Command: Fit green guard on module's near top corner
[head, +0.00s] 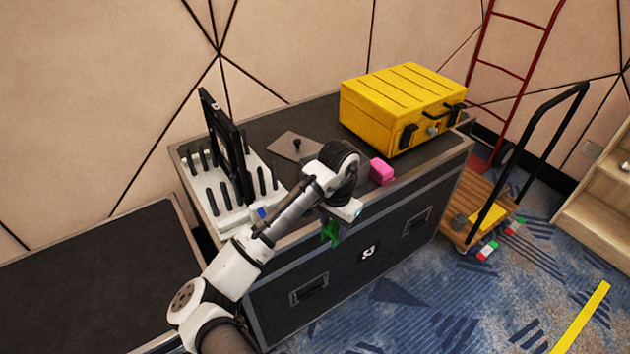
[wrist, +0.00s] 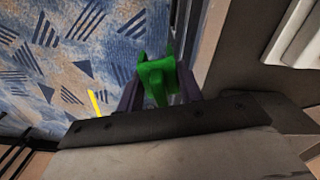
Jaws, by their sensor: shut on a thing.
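The green guard (head: 331,232) is held in my gripper (head: 334,222), in front of the flight case's upper front edge. In the wrist view the green guard (wrist: 158,78) sits between the two dark fingers of my gripper (wrist: 158,92), which are shut on it. The module looks to be the thin black panel (head: 228,148) standing upright in a white rack (head: 240,205) with dark pegs, at the left end of the case top. Its near top corner is bare. My gripper is to the right of the panel and lower, apart from it.
The black flight case (head: 385,265) bears a yellow case (head: 400,105), a pink block (head: 382,171), a grey plate with a black knob (head: 296,147) and a small blue piece by the rack. A trolley (head: 480,205) stands right. The floor in front is mostly clear.

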